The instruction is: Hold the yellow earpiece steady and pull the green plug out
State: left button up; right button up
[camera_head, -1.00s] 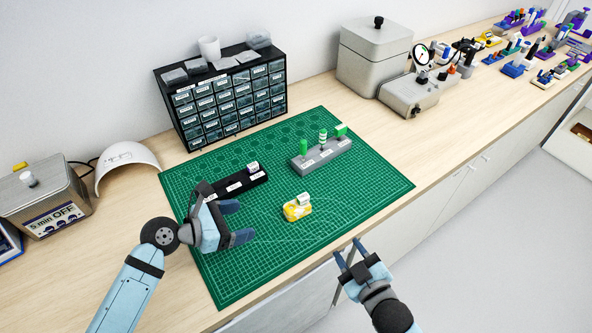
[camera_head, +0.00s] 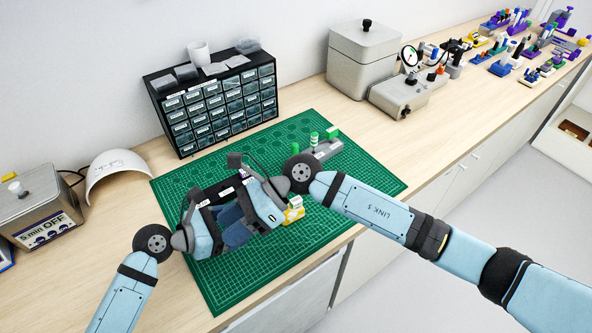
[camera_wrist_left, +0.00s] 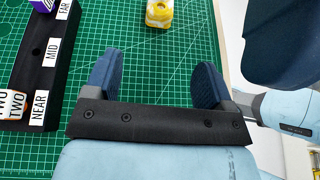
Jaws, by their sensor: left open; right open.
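The yellow earpiece (camera_head: 291,215) lies on the green mat, partly hidden behind my right gripper in the head view. A white piece (camera_head: 296,202) sits on its top; no green plug can be made out clearly in it. The earpiece shows at the top edge of the left wrist view (camera_wrist_left: 159,14), ahead of my open left gripper (camera_wrist_left: 156,82) and apart from its fingers. In the head view my left gripper (camera_head: 226,222) and right gripper (camera_head: 242,212) face each other closely left of the earpiece, fingers overlapping in the picture. Both are open and appear empty.
A black rack (camera_wrist_left: 35,60) marked FAR, MID and NEAR stands left of my left gripper, holding a purple piece and a "TWO" tagged piece. A grey stand (camera_head: 326,150) with green plugs (camera_head: 314,138) is behind. The mat's front right (camera_head: 340,205) is clear.

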aim_at(290, 212)
jog(key=w+d+n+t+h, duration=0.2)
jog(key=w+d+h, duration=0.1)
jog(key=w+d, duration=0.1)
jog(key=w+d+n+t+h, duration=0.1)
jog(key=w+d+n+h, duration=0.1)
jog(key=w+d+h, duration=0.2)
jog(key=w+d+f+n+t+h, duration=0.1)
jog(key=w+d+n+t+h, duration=0.1)
jog(key=w+d+h, duration=0.2)
jog(key=shift+w+t, duration=0.3)
jog(key=shift+w, duration=0.35)
pick_arm(q)
jog(key=shift+d, duration=0.15)
jog(key=x, duration=1.3)
jog(key=shift+w+d+f, duration=0.15)
jog(key=shift+w+f, duration=0.05)
jog(key=shift+f, duration=0.05)
pick_arm(e)
jog(key=shift+w+d+r+h, duration=0.1)
jog(key=shift+w+d+h, duration=0.05)
jog(key=shift+h, duration=0.25)
pick_arm(q)
jog(key=shift+c, duration=0.2)
jog(key=c, duration=1)
